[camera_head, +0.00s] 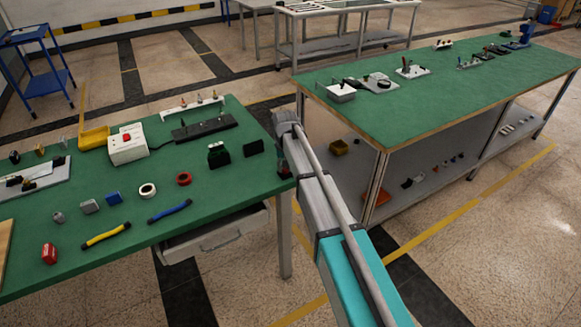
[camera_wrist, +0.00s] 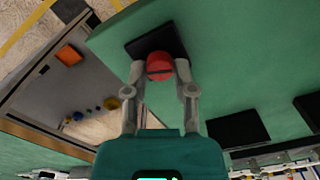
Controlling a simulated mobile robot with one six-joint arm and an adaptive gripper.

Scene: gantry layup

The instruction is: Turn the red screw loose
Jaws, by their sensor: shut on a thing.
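The red screw (camera_wrist: 160,64) shows in the wrist view as a round red head with a dark slot across it. It is in front of a black plate (camera_wrist: 150,42) near the corner of a green tabletop. My gripper (camera_wrist: 160,72) has one grey finger on each side of the red head and is shut on it. In the head view my arm reaches to the right edge of the left green table (camera_head: 180,232). There my gripper and the screw are mostly hidden by the arm, and I cannot make out the fingers.
Black blocks (camera_head: 218,155) stand left of my arm's end. A second green table (camera_head: 440,85) is at right, with a lower shelf. An aisle separates the tables.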

